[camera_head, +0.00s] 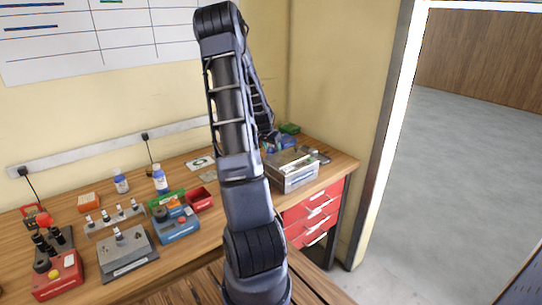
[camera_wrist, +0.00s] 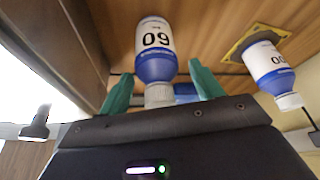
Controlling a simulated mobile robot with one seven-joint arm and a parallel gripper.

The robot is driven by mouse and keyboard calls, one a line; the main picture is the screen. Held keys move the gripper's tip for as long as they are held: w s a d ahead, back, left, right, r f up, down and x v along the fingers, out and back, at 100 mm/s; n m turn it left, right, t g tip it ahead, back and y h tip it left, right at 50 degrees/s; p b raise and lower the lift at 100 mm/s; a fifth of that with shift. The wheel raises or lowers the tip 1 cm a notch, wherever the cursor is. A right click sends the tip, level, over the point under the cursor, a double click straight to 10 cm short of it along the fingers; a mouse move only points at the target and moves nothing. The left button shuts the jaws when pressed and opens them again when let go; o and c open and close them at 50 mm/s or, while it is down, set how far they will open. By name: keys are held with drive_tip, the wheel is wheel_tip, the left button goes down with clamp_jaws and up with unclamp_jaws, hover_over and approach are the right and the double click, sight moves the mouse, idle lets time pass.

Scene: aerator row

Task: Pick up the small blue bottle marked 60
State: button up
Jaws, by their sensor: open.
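The small blue bottle marked 60 (camera_wrist: 155,50) shows in the wrist view, with a white label, blue shoulder and pale cap. It appears upside down there. My gripper (camera_wrist: 160,80) is open, with one green finger on each side of the bottle's cap and gaps to both. I cannot tell from this view how deep the cap is between the fingers. A second blue bottle (camera_wrist: 270,65), its label showing "00", stands to the right. In the head view my arm hides most of the gripper, and bottle markings are too small to read.
The second bottle is near a yellow-edged square (camera_wrist: 255,43) on the wood. In the head view two blue-and-white bottles (camera_head: 160,180) stand on the bench (camera_head: 185,262) at left, near a red bin (camera_head: 201,199) and instruments. A metal box (camera_head: 292,175) stands right of my arm.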

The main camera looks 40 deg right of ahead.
drive_tip(key=c, duration=1.1)
drive_tip(key=shift+o, duration=0.2)
drive_tip(key=shift+r, duration=0.1)
